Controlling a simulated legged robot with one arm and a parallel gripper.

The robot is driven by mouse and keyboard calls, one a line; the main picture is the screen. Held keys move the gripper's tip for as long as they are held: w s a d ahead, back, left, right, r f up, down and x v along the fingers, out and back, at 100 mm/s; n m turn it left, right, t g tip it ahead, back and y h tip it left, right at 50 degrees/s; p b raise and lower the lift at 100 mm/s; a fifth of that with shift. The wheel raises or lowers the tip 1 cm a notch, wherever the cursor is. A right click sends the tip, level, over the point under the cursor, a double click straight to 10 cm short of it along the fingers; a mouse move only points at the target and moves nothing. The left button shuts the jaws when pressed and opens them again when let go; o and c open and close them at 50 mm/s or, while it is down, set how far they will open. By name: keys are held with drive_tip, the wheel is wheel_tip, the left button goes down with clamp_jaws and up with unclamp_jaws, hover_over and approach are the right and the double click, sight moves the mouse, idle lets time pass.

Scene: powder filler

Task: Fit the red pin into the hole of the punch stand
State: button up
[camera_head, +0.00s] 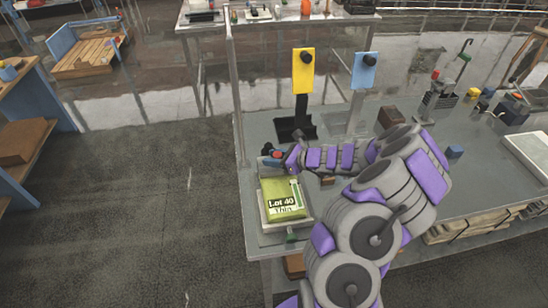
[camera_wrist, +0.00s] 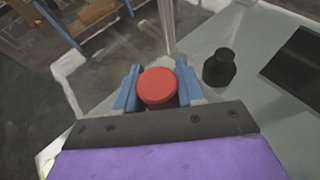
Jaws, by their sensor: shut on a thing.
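The red pin (camera_wrist: 157,86) has a round red head and sits between the two blue fingers of my gripper (camera_wrist: 157,78) in the wrist view. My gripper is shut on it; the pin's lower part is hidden. In the head view my gripper (camera_head: 272,159) is over the left end of the grey table, with a bit of the red pin (camera_head: 277,154) showing. A small black stepped round piece (camera_wrist: 219,68) stands on the table just right of the fingers in the wrist view, apart from them. I cannot tell if this is the punch stand; no hole shows.
A pale tray (camera_head: 264,222) holding a green-yellow "Lot 40 Thin" packet (camera_head: 282,191) lies in front of my gripper. Yellow (camera_head: 303,72) and blue (camera_head: 364,70) upright plates stand behind. A dark block (camera_head: 391,116) is further right. The table's left edge is close.

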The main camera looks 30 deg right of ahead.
drive_tip(key=shift+f, duration=0.55)
drive_tip(key=o, duration=1.1)
drive_tip(key=p+v, duration=0.2)
drive_tip(key=v, duration=1.5)
drive_tip(key=shift+s+d+p, duration=0.1)
drive_tip(key=shift+d+p, duration=0.1)
drive_tip(key=shift+p, duration=0.2)
